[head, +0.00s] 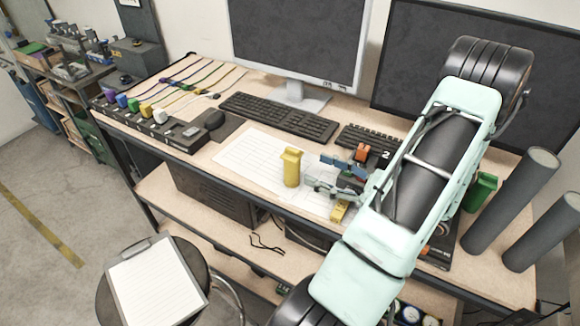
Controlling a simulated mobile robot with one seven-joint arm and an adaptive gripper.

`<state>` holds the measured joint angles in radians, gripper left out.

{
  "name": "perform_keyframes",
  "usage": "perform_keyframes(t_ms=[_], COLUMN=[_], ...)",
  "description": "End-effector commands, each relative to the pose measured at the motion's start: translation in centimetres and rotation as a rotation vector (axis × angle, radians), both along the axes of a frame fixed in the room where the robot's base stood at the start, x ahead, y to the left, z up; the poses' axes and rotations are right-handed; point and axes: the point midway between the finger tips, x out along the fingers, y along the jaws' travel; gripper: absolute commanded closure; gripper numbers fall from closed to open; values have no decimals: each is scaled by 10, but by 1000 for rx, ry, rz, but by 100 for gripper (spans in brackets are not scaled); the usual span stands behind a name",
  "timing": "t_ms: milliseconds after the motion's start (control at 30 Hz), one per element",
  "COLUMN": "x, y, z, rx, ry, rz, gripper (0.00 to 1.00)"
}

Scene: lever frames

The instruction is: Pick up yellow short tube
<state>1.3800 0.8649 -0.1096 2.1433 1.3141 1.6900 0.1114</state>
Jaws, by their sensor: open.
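A yellow tube-like piece (291,168) stands upright on the paper sheet at the middle of the desk, with a wider top. A smaller yellow piece (339,211) lies near the desk's front edge, just below my gripper in the picture. I cannot tell for sure which of the two is the short tube. My gripper (313,187) is open, its fingers pointing left, just right of and slightly below the upright yellow piece. No hold on either piece shows. My arm hides part of the desk to the right.
A blue piece (343,166) and an orange piece (361,152) lie behind my gripper. A keyboard (278,117) and monitor (296,45) stand behind. A green piece (480,192) and dark grey tubes (512,200) are right of my arm. The paper (245,155) is clear on its left.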

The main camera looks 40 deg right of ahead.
Motion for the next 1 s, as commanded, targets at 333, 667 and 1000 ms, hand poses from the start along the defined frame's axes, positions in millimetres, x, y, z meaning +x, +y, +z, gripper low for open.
perform_keyframes(t_ms=[333, 667, 1000], x=[37, 80, 84], y=[15, 27, 29], z=[1, 0, -2], rx=[-1, -2, -3], ry=[2, 1, 2], rz=[4, 5, 4], gripper=[46, 46, 50])
